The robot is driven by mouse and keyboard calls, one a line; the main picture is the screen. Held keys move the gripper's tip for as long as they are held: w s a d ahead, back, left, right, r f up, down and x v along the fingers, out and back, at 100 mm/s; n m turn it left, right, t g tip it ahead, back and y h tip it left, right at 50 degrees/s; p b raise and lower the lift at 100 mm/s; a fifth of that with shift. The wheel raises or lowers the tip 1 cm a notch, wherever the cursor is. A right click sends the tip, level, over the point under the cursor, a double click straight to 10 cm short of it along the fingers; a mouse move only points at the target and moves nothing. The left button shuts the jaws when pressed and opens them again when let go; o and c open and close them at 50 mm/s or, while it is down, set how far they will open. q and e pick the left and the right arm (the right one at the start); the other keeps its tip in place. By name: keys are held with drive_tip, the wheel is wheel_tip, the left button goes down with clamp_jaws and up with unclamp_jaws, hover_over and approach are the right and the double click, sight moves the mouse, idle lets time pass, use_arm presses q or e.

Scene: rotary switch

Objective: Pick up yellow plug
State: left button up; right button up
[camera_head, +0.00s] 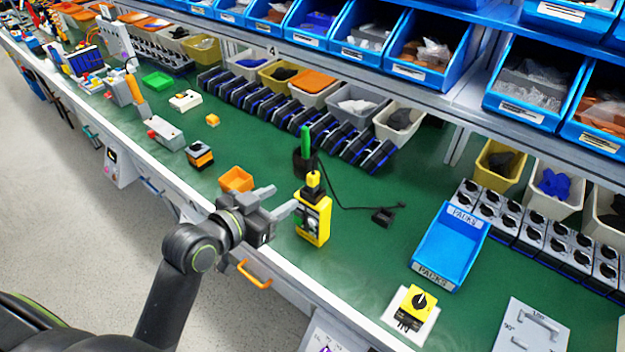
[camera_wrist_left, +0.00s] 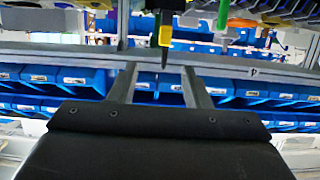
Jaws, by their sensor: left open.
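The yellow plug (camera_head: 313,181) stands upright on a black part on top of a yellow box-shaped device (camera_head: 314,232) on the green bench. It has a thin dark tip. It also shows in the left wrist view (camera_wrist_left: 164,36), where the picture is upside down, beyond the fingers and roughly in line with the gap between them. My left gripper (camera_head: 282,201) is open and empty, just left of the yellow device and apart from the plug. Its fingers also show in the left wrist view (camera_wrist_left: 159,72). My right gripper is not in view.
A black holder with a green-topped tool (camera_head: 306,141) stands just behind the plug, with a cable to a small black block (camera_head: 383,217). A blue tray (camera_head: 449,246) is to the right. Bare green bench lies between.

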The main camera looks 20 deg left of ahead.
sight(311, 180)
use_arm(q)
drive_tip(key=p+x, duration=0.1)
drive_tip(key=x, duration=0.8)
drive_tip(key=shift+p, duration=0.35)
drive_tip(key=shift+x, duration=0.75)
drive_tip(key=shift+w+f+p, duration=0.3)
drive_tip(key=shift+w+p, duration=0.05)
drive_tip(key=shift+a+f+p+x, duration=0.15)
drive_tip(key=shift+p+x, duration=0.15)
drive_tip(key=shift+x, duration=0.8)
drive_tip(key=shift+a+f+p+x, duration=0.15)
drive_tip(key=shift+p+x, duration=0.15)
drive_tip(key=shift+x, duration=0.75)
clamp_jaws()
